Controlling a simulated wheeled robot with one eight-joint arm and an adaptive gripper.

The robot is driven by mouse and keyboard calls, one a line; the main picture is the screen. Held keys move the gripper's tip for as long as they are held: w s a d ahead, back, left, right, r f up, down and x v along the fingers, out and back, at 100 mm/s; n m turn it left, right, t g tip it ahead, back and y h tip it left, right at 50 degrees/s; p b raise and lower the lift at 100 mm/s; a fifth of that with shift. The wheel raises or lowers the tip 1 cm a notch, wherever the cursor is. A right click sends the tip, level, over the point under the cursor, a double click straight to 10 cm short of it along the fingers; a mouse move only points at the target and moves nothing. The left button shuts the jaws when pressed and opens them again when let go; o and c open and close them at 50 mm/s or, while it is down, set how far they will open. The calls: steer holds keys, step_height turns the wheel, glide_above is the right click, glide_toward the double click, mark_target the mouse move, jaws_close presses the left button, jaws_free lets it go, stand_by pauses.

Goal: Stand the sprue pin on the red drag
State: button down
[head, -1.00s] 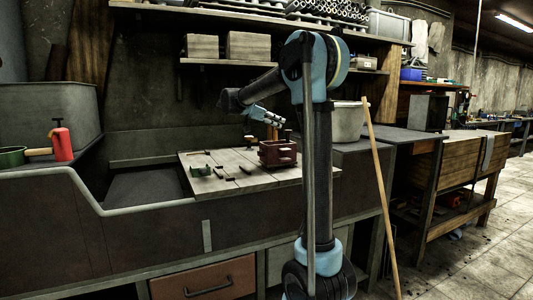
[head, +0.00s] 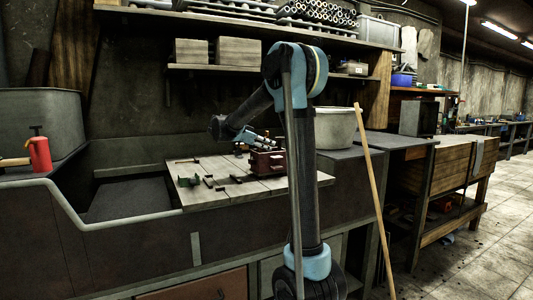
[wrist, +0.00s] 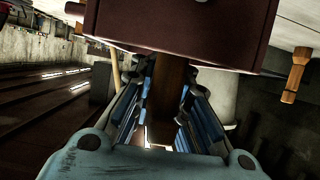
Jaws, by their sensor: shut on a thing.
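The red drag (head: 267,165) sits on the right part of the plank board in the head view. It also fills the top of the wrist view as a dark red block (wrist: 180,28). My gripper (head: 262,143) is just above the drag, reaching in from the left. In the wrist view my gripper (wrist: 167,95) is shut on a brown upright piece, the sprue pin (wrist: 168,82). The pin's end meets the drag's edge in this view. I cannot tell whether they touch. In the head view the pin is too small to make out.
The plank board (head: 235,190) bears several small dark tools at its left. A pale bucket (head: 335,128) stands behind to the right, and a wooden pole (head: 372,190) leans in front. A red bottle (head: 40,153) is at far left. A wooden peg (wrist: 297,75) shows at right in the wrist view.

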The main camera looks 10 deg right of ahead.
step_height(320, 180, down, 2)
steer(key=shift+f, duration=0.25)
steer(key=c, duration=1.8)
jaws_free()
steer(key=v, duration=1.2)
steer(key=shift+r, duration=0.1)
